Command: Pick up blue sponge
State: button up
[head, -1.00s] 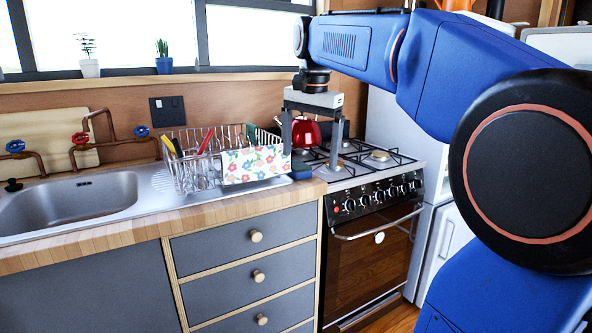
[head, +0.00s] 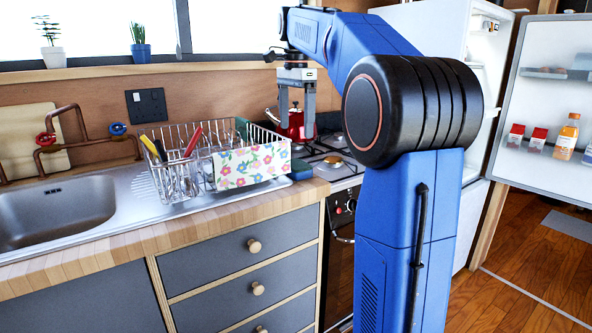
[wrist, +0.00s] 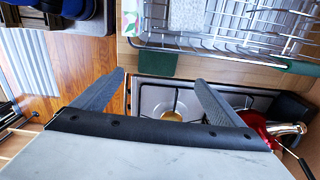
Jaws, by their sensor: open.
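The blue sponge (head: 300,174) lies on the counter at the right end of the dish rack, beside the stove. Its upper face looks dark green, and a dark green block that seems to be this sponge shows in the wrist view (wrist: 157,64). My gripper (head: 296,132) is open and empty, above the counter and stove edge. In the wrist view its two fingertips (wrist: 160,78) are spread, with the green block just beyond them, near the middle of the gap. The gripper does not touch the sponge.
The wire dish rack (head: 200,147) with a flowered cloth (head: 250,165) stands left of the sponge. A red kettle (head: 298,125) sits on the stove (head: 345,176) close behind my gripper. Another green item (head: 241,127) is at the rack. An open fridge door (head: 545,120) is at right.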

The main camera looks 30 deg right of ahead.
send_over(297, 164)
jog(key=f, duration=0.6)
jog(key=shift+w+f, duration=0.35)
jog(key=shift+s+f, duration=0.15)
jog(key=shift+f, duration=1.15)
jog(key=shift+s+f, duration=0.1)
jog(key=shift+f, duration=1.2)
jog(key=c, duration=1.1)
